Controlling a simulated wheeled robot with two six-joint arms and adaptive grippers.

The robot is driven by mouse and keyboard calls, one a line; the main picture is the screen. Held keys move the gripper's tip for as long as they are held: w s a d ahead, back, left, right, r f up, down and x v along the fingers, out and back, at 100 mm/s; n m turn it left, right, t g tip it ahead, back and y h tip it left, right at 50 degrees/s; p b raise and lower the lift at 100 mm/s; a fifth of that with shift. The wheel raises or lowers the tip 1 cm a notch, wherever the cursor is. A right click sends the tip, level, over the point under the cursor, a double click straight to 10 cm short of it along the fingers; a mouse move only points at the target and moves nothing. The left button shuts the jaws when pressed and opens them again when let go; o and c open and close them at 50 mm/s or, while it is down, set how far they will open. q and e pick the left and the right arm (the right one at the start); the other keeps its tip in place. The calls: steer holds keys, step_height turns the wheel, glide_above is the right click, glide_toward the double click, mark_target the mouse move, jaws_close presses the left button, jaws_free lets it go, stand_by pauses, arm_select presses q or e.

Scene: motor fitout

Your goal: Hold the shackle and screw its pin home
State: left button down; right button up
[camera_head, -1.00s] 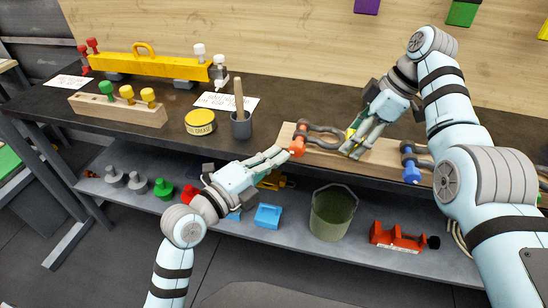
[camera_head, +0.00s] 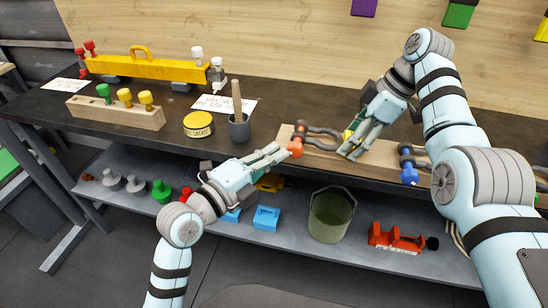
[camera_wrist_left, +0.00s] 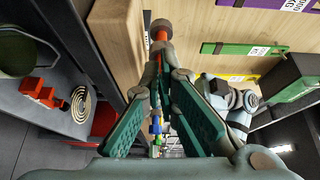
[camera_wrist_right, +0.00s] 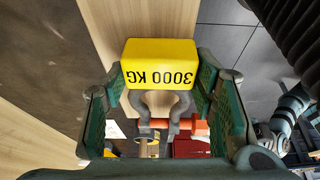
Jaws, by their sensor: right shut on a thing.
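A grey shackle (camera_head: 322,132) with an orange pin (camera_head: 297,143) lies over the wooden board on the bench. My right gripper (camera_head: 352,148) is shut on the shackle's yellow block, marked 3000 KG (camera_wrist_right: 160,65), which sits between its finger pads in the right wrist view. The shackle's legs and the orange pin (camera_wrist_right: 190,127) show beyond it. My left gripper (camera_head: 283,152) is at the pin's orange head, its fingers a little apart. In the left wrist view the orange pin (camera_wrist_left: 160,34) is just past the fingertips; contact is unclear.
A second shackle with a blue pin (camera_head: 409,172) is to the right on the wooden board (camera_head: 375,160). A grease tin (camera_head: 198,125) and a dark cup (camera_head: 239,129) stand left. A green bucket (camera_head: 329,215) and red parts (camera_head: 395,238) are on the shelf below.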

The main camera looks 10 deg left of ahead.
arm_select(q)
steer(key=shift+d+r, duration=0.1)
steer(key=shift+r, duration=0.5)
stand_by(0.3)
steer(key=shift+a+r, duration=0.15)
steer(key=shift+a, duration=0.25)
